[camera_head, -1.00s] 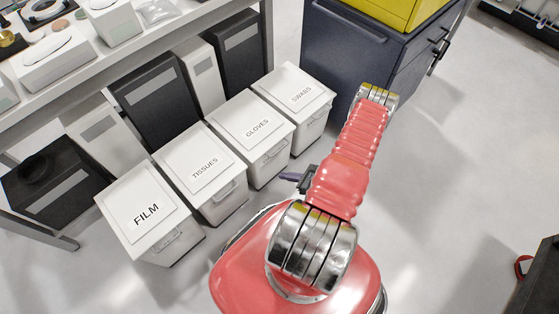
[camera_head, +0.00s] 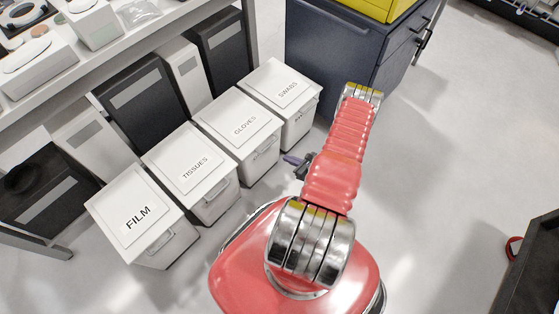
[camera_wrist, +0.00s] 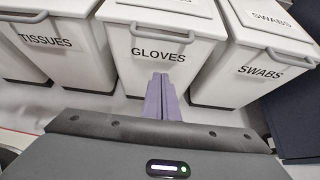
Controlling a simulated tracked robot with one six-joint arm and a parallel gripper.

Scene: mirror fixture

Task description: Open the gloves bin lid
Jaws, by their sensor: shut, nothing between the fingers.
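The gloves bin (camera_head: 240,131) is a white bin with a lid marked GLOVES, standing between the tissues bin and the swabs bin. Its lid is down. In the wrist view the gloves bin (camera_wrist: 158,68) is straight ahead, with a grey bar handle (camera_wrist: 161,33) across the top of its front. My gripper (camera_wrist: 161,80) has its purple fingers together and empty, pointing at the bin's front below the handle. In the head view my gripper (camera_head: 290,159) is partly hidden by my red arm, a little to the right of the gloves bin and apart from it.
The tissues bin (camera_head: 195,166), film bin (camera_head: 134,217) and swabs bin (camera_head: 284,92) stand in the same row. Dark and white bins stand behind, under a table (camera_head: 80,64). A dark blue cabinet (camera_head: 335,50) stands beyond. The floor (camera_head: 440,150) at right is clear.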

